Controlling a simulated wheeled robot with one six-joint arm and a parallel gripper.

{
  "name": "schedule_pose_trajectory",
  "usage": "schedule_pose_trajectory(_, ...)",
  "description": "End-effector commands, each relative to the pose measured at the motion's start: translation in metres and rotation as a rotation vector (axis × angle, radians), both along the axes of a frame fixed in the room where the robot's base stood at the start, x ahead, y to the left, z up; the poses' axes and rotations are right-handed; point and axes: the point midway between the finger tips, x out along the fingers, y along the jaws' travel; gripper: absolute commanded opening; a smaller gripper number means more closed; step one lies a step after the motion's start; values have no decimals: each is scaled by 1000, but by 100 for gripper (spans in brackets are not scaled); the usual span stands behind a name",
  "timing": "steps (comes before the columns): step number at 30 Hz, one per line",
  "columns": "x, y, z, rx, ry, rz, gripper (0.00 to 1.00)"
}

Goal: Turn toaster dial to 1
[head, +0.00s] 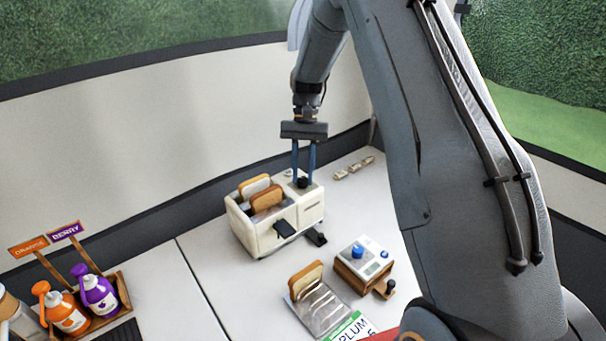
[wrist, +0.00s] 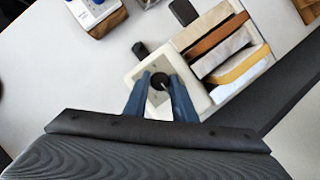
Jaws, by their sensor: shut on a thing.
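The cream toaster (head: 262,235) stands on the white counter with bread slices (head: 266,196) in its slots. Its black dial (head: 303,183) is on the top face at the right end. My gripper (head: 304,178) points down over that end, and its two blue fingers are shut on the dial. In the wrist view the dial (wrist: 160,82) sits between the fingertips of my gripper (wrist: 160,90), with the toaster's slots and bread (wrist: 222,45) to the right. The dial's markings are too small to read.
Orange (head: 66,312) and purple (head: 97,295) pump bottles stand at the left. The counter between bottles and toaster is clear.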

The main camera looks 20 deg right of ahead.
Motion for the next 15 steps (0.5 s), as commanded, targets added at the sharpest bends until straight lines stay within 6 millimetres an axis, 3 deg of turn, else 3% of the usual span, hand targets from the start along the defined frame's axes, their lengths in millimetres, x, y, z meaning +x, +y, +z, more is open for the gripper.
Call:
schedule_pose_trajectory(14, 1, 0, 1, 0, -3, 14, 2)
schedule_pose_trajectory(15, 1, 0, 1, 0, -3, 14, 29)
